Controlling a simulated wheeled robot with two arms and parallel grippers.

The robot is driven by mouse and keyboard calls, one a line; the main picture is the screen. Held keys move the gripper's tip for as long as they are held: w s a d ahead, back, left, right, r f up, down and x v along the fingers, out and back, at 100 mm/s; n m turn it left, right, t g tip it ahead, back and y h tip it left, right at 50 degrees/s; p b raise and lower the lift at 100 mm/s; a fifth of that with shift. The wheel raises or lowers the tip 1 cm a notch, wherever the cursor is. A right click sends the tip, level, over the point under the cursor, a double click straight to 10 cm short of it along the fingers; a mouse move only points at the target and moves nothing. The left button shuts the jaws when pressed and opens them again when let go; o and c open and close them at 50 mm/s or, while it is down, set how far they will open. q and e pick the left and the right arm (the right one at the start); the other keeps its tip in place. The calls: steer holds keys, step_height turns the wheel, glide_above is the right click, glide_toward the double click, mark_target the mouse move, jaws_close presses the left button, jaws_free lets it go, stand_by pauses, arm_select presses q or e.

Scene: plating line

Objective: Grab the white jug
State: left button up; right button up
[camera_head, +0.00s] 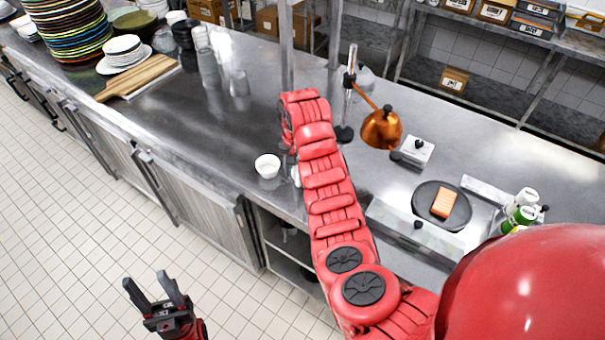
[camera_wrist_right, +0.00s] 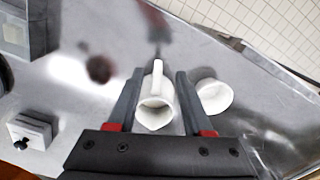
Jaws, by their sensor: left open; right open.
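The white jug (camera_wrist_right: 155,112) stands on the steel counter in the right wrist view, its handle toward the top of the picture. My right gripper (camera_wrist_right: 159,76) is open, with one finger on each side of the jug; I cannot tell whether they touch it. In the head view a small white sliver (camera_head: 296,176) beside my right arm seems to be the jug; the arm hides the rest and the right gripper. My left gripper (camera_head: 147,282) is open and empty, over the floor in front of the counter.
A white bowl (camera_wrist_right: 214,96) stands close to the jug, and it shows in the head view (camera_head: 267,165). A copper heat lamp (camera_head: 382,129), a dark round plate (camera_head: 427,216) with an orange block and green-white bottles (camera_head: 521,208) are to the right. Glasses (camera_head: 239,84) stand left.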

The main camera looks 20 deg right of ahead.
mark_target(299, 178)
step_height(299, 178, down, 2)
steer(key=shift+f+b, duration=0.1)
steer(key=shift+b, duration=0.35)
steer(key=shift+f, duration=0.3)
steer(key=f+p, duration=0.2)
steer(key=f, duration=0.1)
steer(key=shift+w+d+f, duration=0.2)
steer(key=shift+d, duration=0.15)
steer(key=shift+f, duration=0.7)
jaws_close()
steer(key=shift+w, duration=0.1)
